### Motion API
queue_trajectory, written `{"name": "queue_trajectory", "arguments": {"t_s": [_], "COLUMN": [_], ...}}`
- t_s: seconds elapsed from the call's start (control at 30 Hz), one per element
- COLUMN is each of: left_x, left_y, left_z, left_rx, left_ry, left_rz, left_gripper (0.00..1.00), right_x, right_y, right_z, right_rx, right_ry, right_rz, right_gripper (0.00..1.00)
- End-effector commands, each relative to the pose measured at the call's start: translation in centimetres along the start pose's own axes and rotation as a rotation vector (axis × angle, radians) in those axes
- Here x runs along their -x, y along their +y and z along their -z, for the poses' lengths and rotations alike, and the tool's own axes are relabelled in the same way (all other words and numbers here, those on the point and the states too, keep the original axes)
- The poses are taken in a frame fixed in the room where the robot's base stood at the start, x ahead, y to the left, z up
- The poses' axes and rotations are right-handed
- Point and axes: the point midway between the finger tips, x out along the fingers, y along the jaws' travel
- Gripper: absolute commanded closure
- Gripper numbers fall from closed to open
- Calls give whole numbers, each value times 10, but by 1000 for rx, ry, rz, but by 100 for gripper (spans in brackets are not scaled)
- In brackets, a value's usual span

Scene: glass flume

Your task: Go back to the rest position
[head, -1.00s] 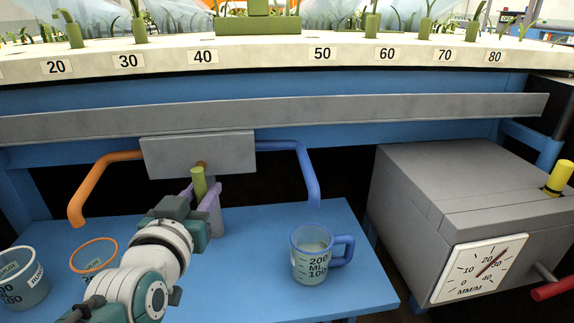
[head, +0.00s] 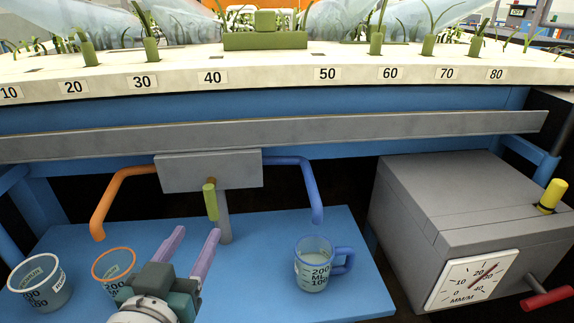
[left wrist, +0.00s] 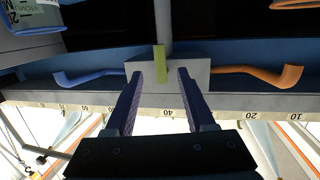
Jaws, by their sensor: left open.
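My left gripper (head: 195,238) is open and empty above the blue table, pointing away toward the grey valve box (head: 208,171). Its two purple fingers also show in the left wrist view (left wrist: 160,78). The yellow-green lever (head: 210,200) hangs upright under the valve box, beyond the fingertips and apart from them in the head view. In the left wrist view the lever (left wrist: 160,64) appears between the fingers. My right gripper is in neither view.
An orange pipe (head: 110,195) and a blue pipe (head: 314,190) leave the box. A blue-rimmed mug (head: 313,270), an orange-rimmed cup (head: 112,268) and a white-rimmed cup (head: 40,288) stand on the blue table (head: 260,270). A grey machine with a dial (head: 472,278) stands right.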

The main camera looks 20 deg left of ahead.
Motion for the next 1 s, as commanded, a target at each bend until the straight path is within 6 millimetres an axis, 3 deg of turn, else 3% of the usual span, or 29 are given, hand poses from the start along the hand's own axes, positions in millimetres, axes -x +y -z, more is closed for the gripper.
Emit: {"name": "queue_trajectory", "arguments": {"t_s": [0.13, 0.67, 0.87, 1.0], "left_x": [8, 8, 13, 40], "left_y": [0, 0, 5, 17], "left_z": [0, 6, 56, 99], "left_rx": [1, -6, -63, -132], "left_ry": [0, -15, -193, -415], "left_rz": [0, -11, -108, -207], "left_gripper": [45, 45, 45, 45], "right_x": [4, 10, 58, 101], "right_y": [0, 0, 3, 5], "right_z": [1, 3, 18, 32], "right_rx": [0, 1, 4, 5], "right_ry": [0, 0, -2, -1], "right_rz": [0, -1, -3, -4], "right_gripper": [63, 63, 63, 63]}}
